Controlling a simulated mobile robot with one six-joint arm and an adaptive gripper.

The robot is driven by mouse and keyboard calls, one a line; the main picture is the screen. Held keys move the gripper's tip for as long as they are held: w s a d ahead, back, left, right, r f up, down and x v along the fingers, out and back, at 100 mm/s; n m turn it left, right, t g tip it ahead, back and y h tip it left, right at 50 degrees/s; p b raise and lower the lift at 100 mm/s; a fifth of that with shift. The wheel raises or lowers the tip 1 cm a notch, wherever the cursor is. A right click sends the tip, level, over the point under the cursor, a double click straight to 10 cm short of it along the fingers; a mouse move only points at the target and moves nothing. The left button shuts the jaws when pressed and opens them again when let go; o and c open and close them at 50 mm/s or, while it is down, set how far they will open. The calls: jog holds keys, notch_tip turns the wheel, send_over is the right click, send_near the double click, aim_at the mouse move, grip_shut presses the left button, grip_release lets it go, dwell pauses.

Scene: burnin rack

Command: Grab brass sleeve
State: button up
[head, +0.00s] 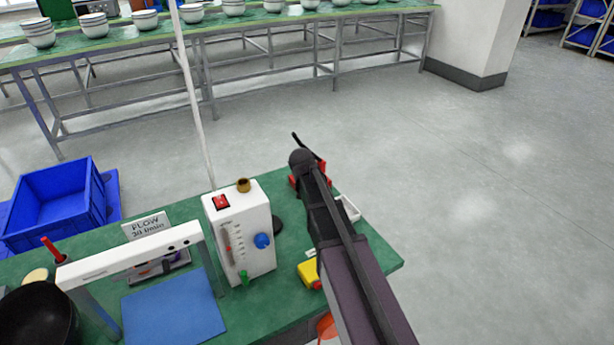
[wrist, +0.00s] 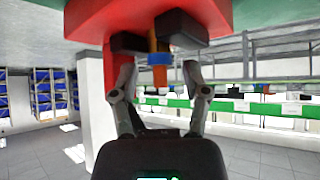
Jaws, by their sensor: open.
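A short brass-coloured cylinder (head: 243,185), which looks like the brass sleeve, stands on top of a white box (head: 240,230) with a red switch and a blue knob. My gripper (head: 308,168) is to the right of it, apart from it, over the far right part of the green bench. In the wrist view my gripper (wrist: 157,42) is open, its dark fingertips close under a red part (wrist: 105,18). An orange-brown piece with a blue band (wrist: 159,59) shows between the fingers. I cannot tell what it is, or whether the fingers touch it.
The green bench (head: 180,212) also holds a white frame (head: 130,255), a blue mat (head: 175,305), a yellow object (head: 309,273) and a white tray (head: 349,208), partly behind my arm. A thin pale pole rises behind the white box. A blue crate (head: 55,205) is at left.

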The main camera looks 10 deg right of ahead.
grip_shut()
jog(key=shift+r, duration=0.15)
dwell(0.4)
